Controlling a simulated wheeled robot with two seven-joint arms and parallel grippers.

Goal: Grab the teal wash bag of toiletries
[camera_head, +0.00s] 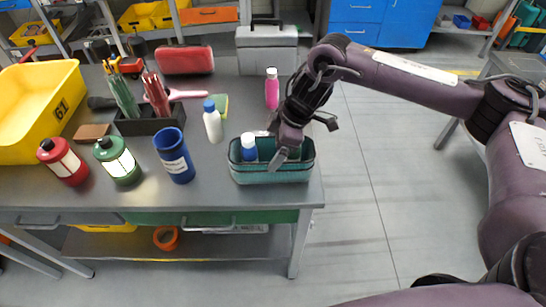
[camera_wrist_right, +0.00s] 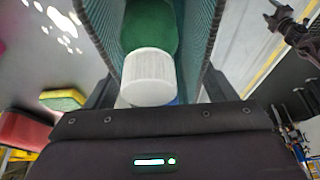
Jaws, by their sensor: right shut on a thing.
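The teal wash bag (camera_head: 270,174) stands open-topped at the right front corner of the grey table. My right gripper (camera_head: 279,150) is down at the bag from above and behind. In the right wrist view the bag's teal walls (camera_wrist_right: 203,32) run between the two fingers (camera_wrist_right: 155,92), and the gripper is shut on the bag. A white cap (camera_wrist_right: 148,68) and a green item (camera_wrist_right: 150,26) show inside the bag. The gripper's hold on the far side is partly hidden in the head view. My left gripper is not in view.
A pink bottle (camera_head: 272,88) stands just behind the bag, and a white bottle with blue cap (camera_head: 213,122) and a blue cup (camera_head: 174,156) stand left of it. A grey case (camera_head: 266,52) is at the back. The floor right of the table is clear.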

